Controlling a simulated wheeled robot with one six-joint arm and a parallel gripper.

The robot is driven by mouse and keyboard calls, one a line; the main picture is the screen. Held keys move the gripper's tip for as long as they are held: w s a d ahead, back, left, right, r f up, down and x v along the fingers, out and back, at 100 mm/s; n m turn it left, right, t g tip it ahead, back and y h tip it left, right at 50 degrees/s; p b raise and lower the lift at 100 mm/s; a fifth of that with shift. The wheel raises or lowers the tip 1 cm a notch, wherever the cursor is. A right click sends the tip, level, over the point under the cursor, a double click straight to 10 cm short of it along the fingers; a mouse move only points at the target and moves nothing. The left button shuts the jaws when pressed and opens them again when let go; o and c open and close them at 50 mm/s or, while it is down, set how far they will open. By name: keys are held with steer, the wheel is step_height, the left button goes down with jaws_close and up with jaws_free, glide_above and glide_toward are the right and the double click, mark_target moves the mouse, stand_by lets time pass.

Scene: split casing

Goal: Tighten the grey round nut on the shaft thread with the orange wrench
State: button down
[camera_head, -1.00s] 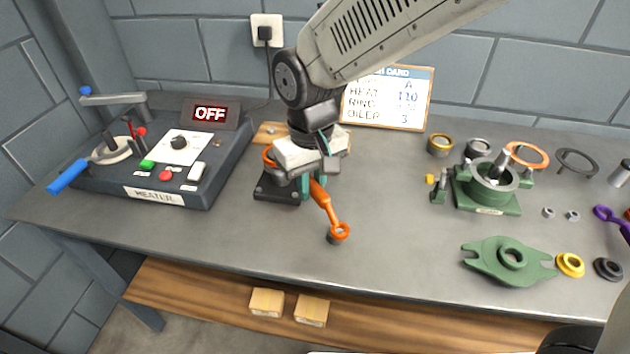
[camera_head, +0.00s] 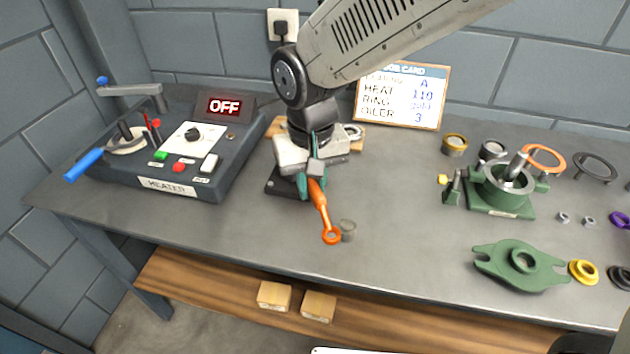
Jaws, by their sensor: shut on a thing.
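The orange wrench (camera_head: 320,206) slants from between my jaws down to its ring end above the middle of the bench. My gripper (camera_head: 312,184) is shut on its handle; the jaws partly hide it. A small grey round piece (camera_head: 348,230) stands just right of the ring end; whether it is the nut, and whether the two touch, I cannot tell. A steel shaft (camera_head: 517,164) rises tilted from the green casing half (camera_head: 495,200) at the right. Its thread is too small to make out.
A black block (camera_head: 284,181) is partly hidden behind my gripper. The heater (camera_head: 165,187) stands at the left, reading OFF. A green flanged cover (camera_head: 515,266), yellow ring (camera_head: 584,272) and two small nuts (camera_head: 563,217) lie at the right. The bench between wrench and casing is clear.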

steer(key=shift+w+d, duration=0.1)
stand_by(0.3)
steer(key=shift+w+d+r, duration=0.1)
steer(key=shift+d, duration=0.1)
stand_by(1.0)
steer(key=shift+r, duration=0.15)
steer(key=shift+r, duration=0.8)
steer(key=shift+r, duration=1.9)
steer(key=shift+d, duration=0.1)
